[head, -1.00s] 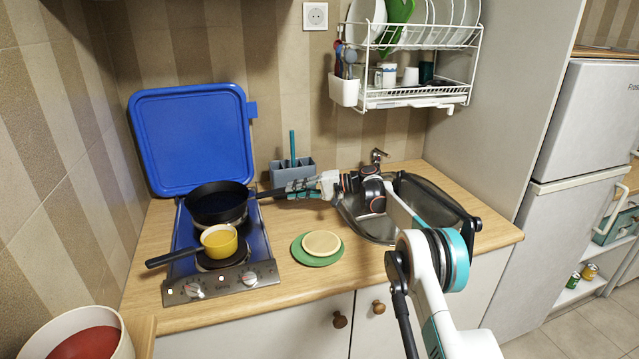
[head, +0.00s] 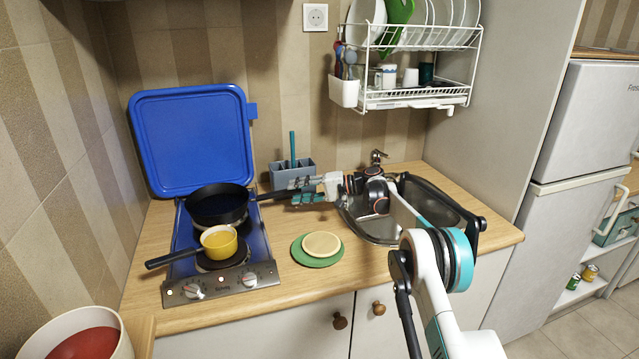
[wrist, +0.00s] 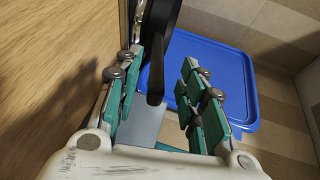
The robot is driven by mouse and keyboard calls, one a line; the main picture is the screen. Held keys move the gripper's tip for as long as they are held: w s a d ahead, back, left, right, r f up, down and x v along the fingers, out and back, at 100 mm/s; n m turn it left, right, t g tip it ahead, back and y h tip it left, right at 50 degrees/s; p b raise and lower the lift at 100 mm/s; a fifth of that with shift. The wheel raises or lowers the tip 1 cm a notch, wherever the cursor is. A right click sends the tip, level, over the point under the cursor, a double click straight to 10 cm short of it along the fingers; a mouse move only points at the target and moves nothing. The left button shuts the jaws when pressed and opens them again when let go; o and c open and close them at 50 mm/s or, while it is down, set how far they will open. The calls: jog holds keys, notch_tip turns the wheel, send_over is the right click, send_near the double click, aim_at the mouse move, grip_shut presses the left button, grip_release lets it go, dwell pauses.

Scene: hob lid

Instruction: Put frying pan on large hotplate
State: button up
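The black frying pan (head: 217,205) sits over the rear hotplate of the hob (head: 222,285), its handle pointing right. The pan hides most of that hotplate. My gripper (head: 296,190) is just right of the handle's end. In the wrist view my gripper (wrist: 160,68) has its fingers spread wide, with the pan handle (wrist: 156,85) between or just beyond them and clear of both. A yellow saucepan (head: 219,242) with a dark handle sits on the front hotplate (head: 223,263), which shows partly beneath it.
The blue hob lid (head: 192,140) stands upright behind the hob. A grey utensil holder (head: 292,175) stands close behind my gripper. A green plate (head: 316,256) with a beige disc (head: 321,244) lies right of the hob. The sink (head: 440,205) is farther right.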

jog(key=v, duration=1)
jog(key=shift+d, duration=0.4)
jog(key=shift+s+r, duration=0.1)
jog(key=shift+r, duration=0.1)
jog(key=s+d+r+t+h, duration=0.15)
jog(key=s+r+h, duration=0.25)
jog(key=s+r, duration=0.6)
jog(key=s+d+r+m+t+h, duration=0.1)
jog(key=s+d+r+h, duration=0.15)
jog(key=s, duration=0.35)
jog(key=s+d+r+t+h, duration=0.1)
jog(key=s+r+h, duration=0.1)
jog(key=s+r, duration=0.3)
jog(key=s+d+f+t+h, duration=0.1)
jog(key=s+d+f+h, duration=0.1)
jog(key=s, duration=0.9)
jog(key=s+d+f+n+h, duration=0.1)
jog(key=s+d+f, duration=0.4)
jog(key=s, duration=0.6)
jog(key=s+d+f+t+h, duration=0.1)
jog(key=s+d+f+h, duration=0.3)
jog(key=s, duration=0.8)
jog(key=shift+d+f+n+t, duration=0.2)
jog(key=shift+d+n+t, duration=0.1)
jog(key=shift+t, duration=0.05)
